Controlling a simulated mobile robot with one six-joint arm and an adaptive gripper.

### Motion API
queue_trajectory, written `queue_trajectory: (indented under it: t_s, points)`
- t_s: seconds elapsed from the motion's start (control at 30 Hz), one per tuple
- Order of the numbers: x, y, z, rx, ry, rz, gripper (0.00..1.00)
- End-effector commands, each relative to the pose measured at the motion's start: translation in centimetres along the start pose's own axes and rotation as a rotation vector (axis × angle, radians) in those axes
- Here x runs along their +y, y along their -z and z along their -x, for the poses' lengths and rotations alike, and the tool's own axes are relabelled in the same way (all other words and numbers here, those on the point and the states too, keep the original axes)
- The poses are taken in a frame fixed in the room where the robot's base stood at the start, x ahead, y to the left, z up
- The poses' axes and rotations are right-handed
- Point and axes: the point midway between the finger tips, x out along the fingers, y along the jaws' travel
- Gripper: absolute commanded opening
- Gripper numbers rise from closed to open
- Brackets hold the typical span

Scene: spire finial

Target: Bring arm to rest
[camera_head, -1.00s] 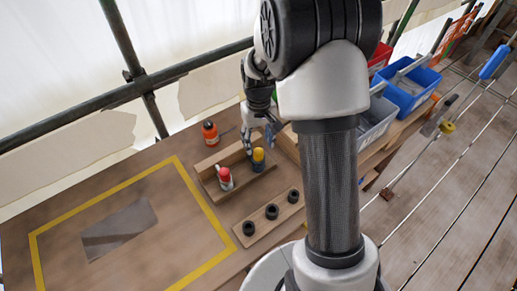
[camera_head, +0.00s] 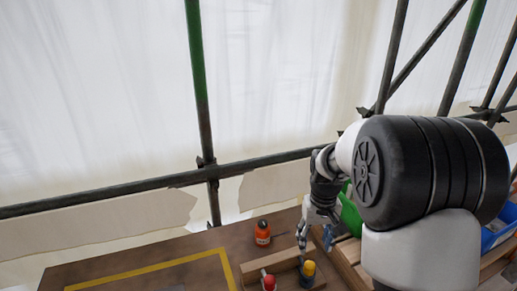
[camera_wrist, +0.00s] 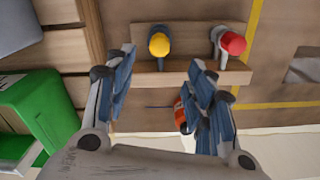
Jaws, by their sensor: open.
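My gripper (camera_head: 303,238) is open, with nothing visible between its blue-padded fingers in the wrist view (camera_wrist: 162,60). It is close to a small bottle with a yellow cap (camera_head: 309,269), which stands at a wooden rack (camera_head: 272,262). In the wrist view the yellow cap (camera_wrist: 160,43) shows just beyond the fingertips, apart from them. A white bottle with a red cap (camera_head: 268,283) stands to its left at the same rack. My upper arm covers the right part of the head view.
An orange bottle (camera_head: 262,233) stands behind the rack, partly behind a finger in the wrist view (camera_wrist: 181,113). A green bin (camera_head: 351,214) is right of my gripper; a blue bin (camera_head: 498,232) is farther right. Scaffold poles (camera_head: 201,100) rise behind the table.

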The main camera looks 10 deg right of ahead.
Motion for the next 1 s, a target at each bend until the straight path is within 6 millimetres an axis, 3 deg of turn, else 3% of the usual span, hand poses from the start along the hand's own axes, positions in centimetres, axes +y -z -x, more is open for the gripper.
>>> queue_trajectory:
  t_s: [0.17, 0.3, 0.5, 0.7, 0.9, 1.0]
  points:
    - [-1.2, -1.7, 3.5, 0.045, -0.006, 0.009, 0.5]
    - [-2.9, -4.9, 7.8, 0.106, -0.011, 0.019, 0.5]
    - [-5.0, -10.4, 12.2, 0.194, -0.013, 0.033, 0.5]
    - [-6.6, -16.3, 14.6, 0.28, -0.008, 0.047, 0.5]
    - [-7.5, -21.5, 15.1, 0.358, 0.002, 0.059, 0.5]
    - [-7.8, -23.1, 14.8, 0.385, 0.007, 0.064, 0.5]
